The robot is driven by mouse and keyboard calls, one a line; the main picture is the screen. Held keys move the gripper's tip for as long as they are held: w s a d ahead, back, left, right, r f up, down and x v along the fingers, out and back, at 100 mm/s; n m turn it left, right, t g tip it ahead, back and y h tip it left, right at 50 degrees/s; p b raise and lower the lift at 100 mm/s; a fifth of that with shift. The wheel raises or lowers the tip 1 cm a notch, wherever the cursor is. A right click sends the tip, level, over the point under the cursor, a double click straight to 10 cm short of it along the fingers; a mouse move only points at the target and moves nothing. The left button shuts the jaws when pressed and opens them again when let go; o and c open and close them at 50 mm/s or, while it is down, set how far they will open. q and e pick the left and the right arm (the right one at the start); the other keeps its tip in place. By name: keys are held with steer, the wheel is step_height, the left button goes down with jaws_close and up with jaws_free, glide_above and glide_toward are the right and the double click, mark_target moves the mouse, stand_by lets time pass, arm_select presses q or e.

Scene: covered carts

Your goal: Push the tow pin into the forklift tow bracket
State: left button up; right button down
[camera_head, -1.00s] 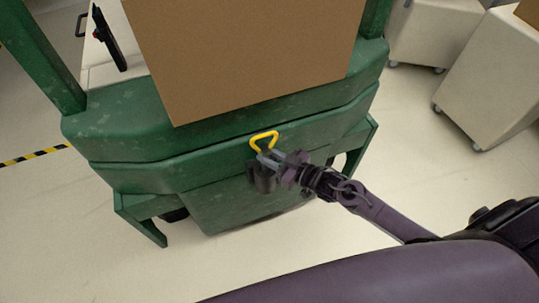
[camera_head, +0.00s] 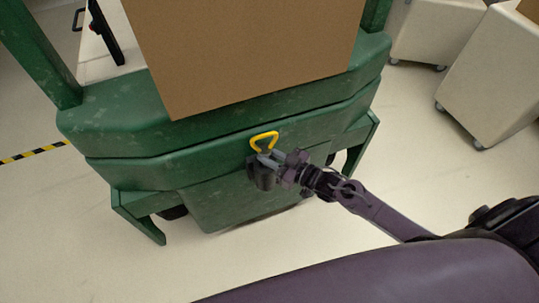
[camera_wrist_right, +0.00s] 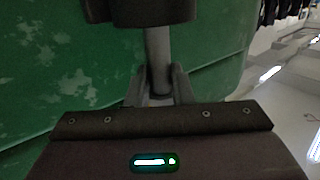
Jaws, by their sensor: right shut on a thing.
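The tow pin shows its yellow triangular handle (camera_head: 264,136) in the head view, upright against the green rear of the forklift (camera_head: 210,150). My right gripper (camera_head: 267,158) is shut on the pin just below this handle. The dark tow bracket (camera_head: 263,180) is on the forklift's rear, directly below the gripper. In the right wrist view the grey pin shaft (camera_wrist_right: 158,55) runs from between the fingers (camera_wrist_right: 158,92) to a dark block, the bracket (camera_wrist_right: 140,12). How deep the shaft sits in it is hidden. My left gripper is not in view.
A large brown box (camera_head: 240,50) stands on the forklift above the bracket. Pale wheeled carts (camera_head: 490,85) stand at the right. A yellow and black floor stripe (camera_head: 35,153) is at the left. The floor below the forklift's rear is clear.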

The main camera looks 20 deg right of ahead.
steer(key=shift+f+b, duration=1.7)
steer(key=shift+f, duration=0.4)
steer(key=c, duration=1.2)
jaws_free()
steer(key=shift+s+f, duration=0.1)
steer(key=shift+a, duration=0.1)
steer(key=shift+s+f, duration=0.1)
steer(key=shift+f, duration=0.1)
steer(key=v, duration=0.7)
steer(key=shift+s+d+r, duration=0.1)
steer(key=shift+d+r, duration=0.25)
steer(key=shift+d, duration=0.05)
